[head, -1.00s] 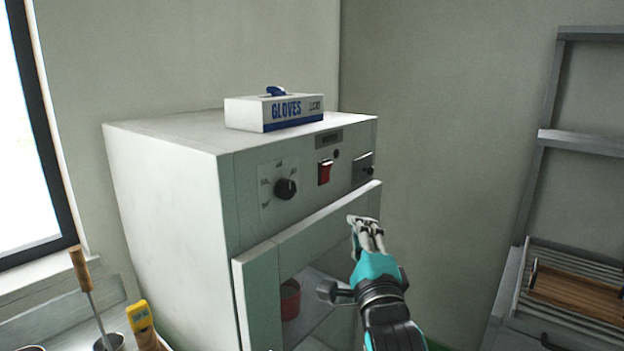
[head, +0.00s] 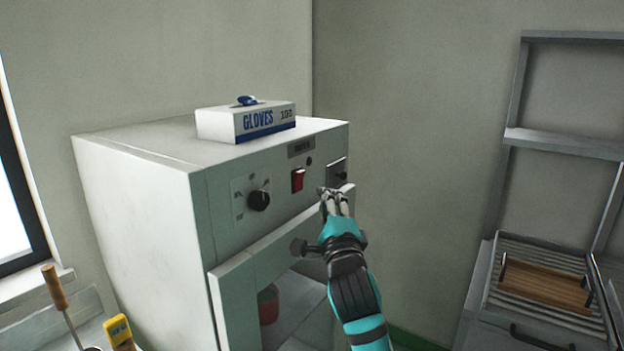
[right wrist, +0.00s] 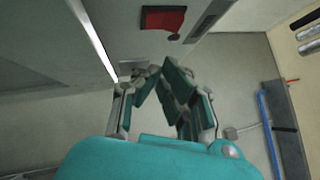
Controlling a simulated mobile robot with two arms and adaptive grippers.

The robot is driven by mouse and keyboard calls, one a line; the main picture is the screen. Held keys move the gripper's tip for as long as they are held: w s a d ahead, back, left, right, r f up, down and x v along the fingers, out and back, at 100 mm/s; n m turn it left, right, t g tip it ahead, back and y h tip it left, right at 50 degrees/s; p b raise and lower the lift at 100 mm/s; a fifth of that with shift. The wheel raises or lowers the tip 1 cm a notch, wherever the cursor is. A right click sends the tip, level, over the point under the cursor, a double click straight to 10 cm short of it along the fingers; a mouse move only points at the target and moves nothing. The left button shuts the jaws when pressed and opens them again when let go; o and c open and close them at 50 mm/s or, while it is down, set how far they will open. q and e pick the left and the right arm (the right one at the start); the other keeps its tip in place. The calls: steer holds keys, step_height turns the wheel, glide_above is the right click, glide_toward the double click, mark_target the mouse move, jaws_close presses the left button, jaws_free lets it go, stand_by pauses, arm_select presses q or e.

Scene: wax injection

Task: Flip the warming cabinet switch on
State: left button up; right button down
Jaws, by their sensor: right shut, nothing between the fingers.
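The white warming cabinet (head: 140,200) stands against the wall in the head view. Its red switch (head: 298,181) is on the upper front panel, right of a black dial (head: 259,200). The switch also shows at the top of the right wrist view (right wrist: 163,20). My right gripper (head: 331,191) is shut and empty. In the head view its fingertips appear a little right of and below the switch, in front of the panel; I see no contact with the switch. My left gripper is not in view.
The cabinet door (head: 238,285) stands ajar below the panel, with a red pot (head: 268,304) inside. A gloves box (head: 245,122) lies on top. A yellow device (head: 118,332) is at lower left. A wooden tray (head: 545,284) is on the right.

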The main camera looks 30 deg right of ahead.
mark_target(299, 181)
steer(key=w, duration=0.1)
steer(key=w+r+p, duration=0.1)
steer(key=w+a, duration=0.1)
steer(key=w, duration=0.1)
steer(key=shift+a+r, duration=0.1)
steer(key=shift+r, duration=0.3)
steer(key=shift+p, duration=0.3)
steer(key=p, duration=0.2)
steer(key=r+n+p, duration=0.1)
steer(key=p, duration=0.1)
steer(key=shift+w+a+r+g+y, duration=0.1)
steer(key=shift+w+r+g+y, duration=0.2)
steer(key=shift+g+y, duration=0.1)
steer(key=shift+s+f+b, duration=0.1)
steer(key=shift+f+b, duration=0.45)
steer(key=shift+b, duration=0.15)
